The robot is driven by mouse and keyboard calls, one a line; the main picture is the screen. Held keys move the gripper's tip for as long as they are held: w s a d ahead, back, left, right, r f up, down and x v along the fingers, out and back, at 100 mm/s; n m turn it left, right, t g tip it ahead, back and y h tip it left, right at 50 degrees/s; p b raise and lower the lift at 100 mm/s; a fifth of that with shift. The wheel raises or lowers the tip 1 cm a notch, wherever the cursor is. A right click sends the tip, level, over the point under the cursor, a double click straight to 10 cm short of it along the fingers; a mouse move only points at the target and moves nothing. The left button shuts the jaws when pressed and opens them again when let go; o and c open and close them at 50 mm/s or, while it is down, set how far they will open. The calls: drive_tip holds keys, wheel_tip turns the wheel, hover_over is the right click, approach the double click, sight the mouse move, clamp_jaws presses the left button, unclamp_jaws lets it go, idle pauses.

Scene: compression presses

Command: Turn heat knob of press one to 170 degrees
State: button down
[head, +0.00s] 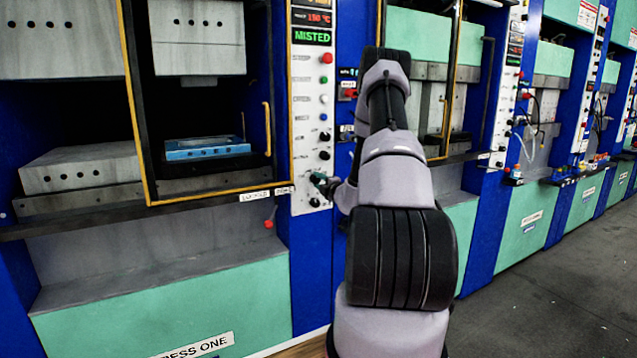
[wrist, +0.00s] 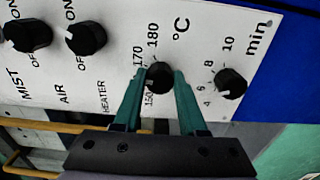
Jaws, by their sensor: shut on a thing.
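Press one (head: 160,310) stands at the left in the head view, with its name plate partly cut off at the bottom edge. Its white control panel (head: 312,130) runs up its right side. The black heat knob (wrist: 158,77) shows in the wrist view beside the marks 170 and 180 and a °C sign. My gripper (wrist: 161,73) has its green fingers on both sides of this knob and is shut on it. In the head view my gripper (head: 320,180) is at the lower part of the panel, and the knob is mostly hidden there. The knob's exact setting is hard to read.
A red display (head: 313,17) atop the panel seems to read 150 °C. The minute knob (wrist: 230,83) sits close right of my gripper; the air knob (wrist: 86,39) and mist knob (wrist: 29,35) are left. More presses line the right, beside open floor (head: 560,280).

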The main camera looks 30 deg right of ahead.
drive_tip(key=shift+f+m, duration=0.1)
drive_tip(key=shift+m, duration=1.2)
drive_tip(key=shift+c, duration=2.3)
unclamp_jaws()
drive_tip(key=s, duration=1.1)
drive_tip(key=shift+w, duration=0.1)
